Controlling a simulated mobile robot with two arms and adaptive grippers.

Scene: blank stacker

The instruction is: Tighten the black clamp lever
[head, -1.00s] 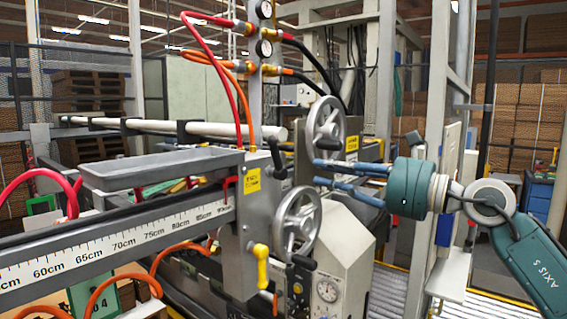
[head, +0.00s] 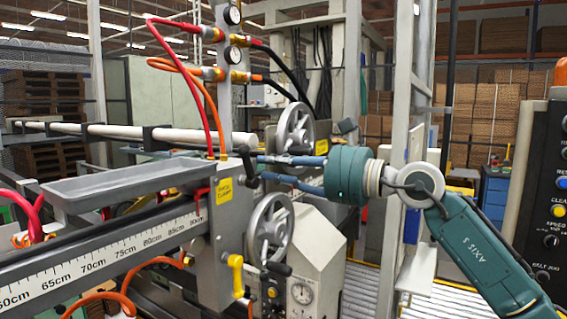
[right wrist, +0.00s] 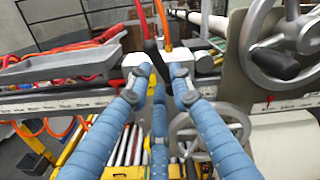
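The black clamp lever (head: 246,161) stands at the right end of the grey beam housing, beside the yellow label. In the right wrist view a dark upright piece, seemingly this lever (right wrist: 152,52), shows between the fingertips. My right gripper (head: 262,169) reaches in from the right with blue fingers spread, their tips close to the lever. My left gripper is not in view.
Two grey handwheels (head: 296,130) (head: 270,228) stand close to the right fingers, one above and one below. Red and orange hoses (head: 190,75) hang above the housing. A grey tray (head: 130,182) lies along the ruler beam. A control panel (head: 545,190) stands at the right.

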